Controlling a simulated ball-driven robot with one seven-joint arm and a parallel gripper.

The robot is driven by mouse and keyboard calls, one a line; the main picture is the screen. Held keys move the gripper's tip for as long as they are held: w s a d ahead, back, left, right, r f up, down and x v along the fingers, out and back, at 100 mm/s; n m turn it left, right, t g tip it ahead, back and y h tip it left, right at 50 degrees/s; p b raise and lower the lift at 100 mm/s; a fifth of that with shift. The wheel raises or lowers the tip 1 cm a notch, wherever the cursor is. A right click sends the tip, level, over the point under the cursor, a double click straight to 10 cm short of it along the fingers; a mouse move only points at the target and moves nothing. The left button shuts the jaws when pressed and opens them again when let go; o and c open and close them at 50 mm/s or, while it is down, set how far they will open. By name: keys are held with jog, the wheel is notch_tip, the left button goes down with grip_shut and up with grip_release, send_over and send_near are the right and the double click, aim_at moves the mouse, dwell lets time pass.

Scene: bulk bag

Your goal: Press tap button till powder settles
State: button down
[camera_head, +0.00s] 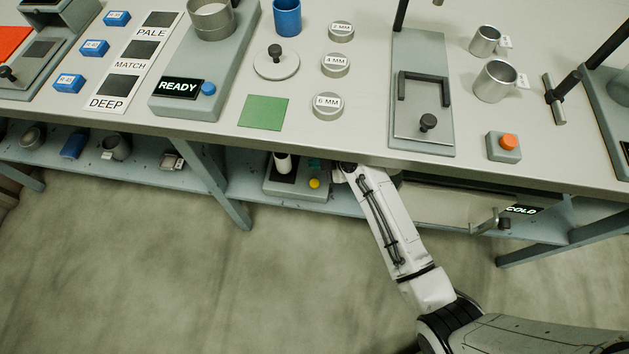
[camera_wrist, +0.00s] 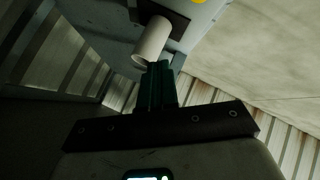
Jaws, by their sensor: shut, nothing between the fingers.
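A grey device (camera_head: 300,191) on the lower shelf carries a white cylinder (camera_head: 283,163) on a dark pad and a yellow button (camera_head: 314,183) at its front right. In the wrist view the white cylinder (camera_wrist: 152,40) lies just beyond my fingertips, and the yellow button (camera_wrist: 199,2) is cut off at the top edge. Any powder in the cylinder cannot be made out. My gripper (camera_wrist: 160,66) has its dark green fingers shut and empty. In the head view its green fingers (camera_head: 314,162) show under the table edge, behind the yellow button; the rest is mostly hidden by the tabletop.
The tabletop edge (camera_head: 300,146) overhangs the shelf closely above my gripper. A blue button (camera_head: 208,88) by a READY display and an orange button (camera_head: 508,141) on a small box are on the tabletop. A table leg (camera_head: 215,185) stands left of the device.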

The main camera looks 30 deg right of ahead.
aim_at(317, 185)
jog(key=shift+f+b, duration=3.3)
jog(key=shift+f, duration=0.95)
jog(key=shift+f, duration=0.1)
jog(key=shift+f+b, duration=0.3)
jog(key=shift+b, duration=0.1)
jog(key=shift+f+b, duration=0.5)
jog(key=shift+f, duration=0.05)
jog(key=shift+r, duration=0.1)
jog(key=shift+r+p, duration=0.75)
jog(key=shift+r, duration=0.1)
jog(key=shift+r, duration=0.1)
jog(key=shift+r+p, duration=2)
jog(key=shift+r, duration=0.45)
